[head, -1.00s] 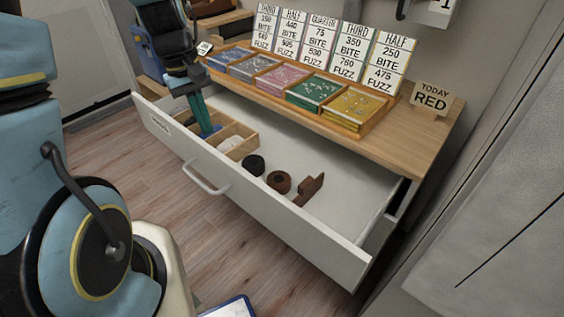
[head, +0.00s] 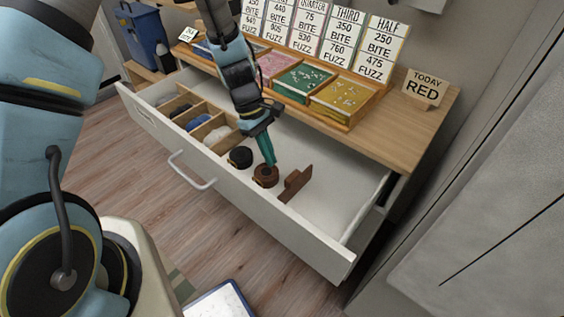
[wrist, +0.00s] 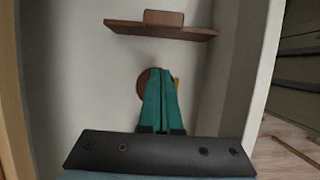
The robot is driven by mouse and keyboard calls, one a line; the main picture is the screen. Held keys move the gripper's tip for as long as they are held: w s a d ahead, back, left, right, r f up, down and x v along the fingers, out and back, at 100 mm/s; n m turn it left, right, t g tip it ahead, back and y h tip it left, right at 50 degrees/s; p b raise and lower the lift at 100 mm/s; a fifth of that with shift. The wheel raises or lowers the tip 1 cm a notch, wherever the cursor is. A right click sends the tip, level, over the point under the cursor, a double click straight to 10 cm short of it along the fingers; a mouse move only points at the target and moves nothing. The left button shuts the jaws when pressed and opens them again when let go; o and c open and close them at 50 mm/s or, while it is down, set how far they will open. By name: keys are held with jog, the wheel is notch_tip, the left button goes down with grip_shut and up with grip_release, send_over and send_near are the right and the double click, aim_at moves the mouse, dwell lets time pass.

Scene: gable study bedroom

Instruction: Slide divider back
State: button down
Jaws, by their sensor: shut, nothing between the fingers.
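The divider (head: 296,184) is a dark brown upright board with a raised block, standing in the open white drawer (head: 335,207). In the wrist view the divider (wrist: 160,29) lies crosswise ahead of my fingertips, with a gap between. My gripper (head: 270,165) has teal fingers, shut and empty, pointing down into the drawer just left of the divider. The fingers also show closed together in the wrist view (wrist: 164,72). A brown roll (head: 265,177) sits at or beneath the fingertips and is partly hidden by them; I cannot tell whether they touch.
A black roll (head: 240,157) lies left of the brown one. Wooden compartments (head: 203,125) with rolled items fill the drawer's left end. The drawer floor right of the divider is clear. Card trays (head: 303,83) and signs stand on the top above.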

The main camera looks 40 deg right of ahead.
jog(key=shift+s+d+f+p, duration=0.2)
jog(key=shift+s+p, duration=0.1)
jog(key=shift+s, duration=0.4)
jog(key=shift+s+d+f+p, duration=0.15)
jog(key=shift+s+p, duration=0.15)
jog(key=shift+s, duration=0.45)
jog(key=shift+s+d+f+p, duration=0.2)
jog(key=shift+s+p, duration=0.1)
jog(key=shift+s, duration=0.4)
jog(key=s+d, duration=0.3)
jog(key=s, duration=1.1)
jog(key=shift+d+b, duration=0.3)
jog(key=shift+b, duration=0.05)
jog(key=shift+r, duration=0.1)
jog(key=w+a+r+b, duration=0.1)
jog(key=w+a+r, duration=0.1)
jog(key=w+r, duration=0.5)
jog(key=shift+v, duration=1.1)
jog(key=shift+s+d+r, duration=0.1)
jog(key=shift+r, duration=0.05)
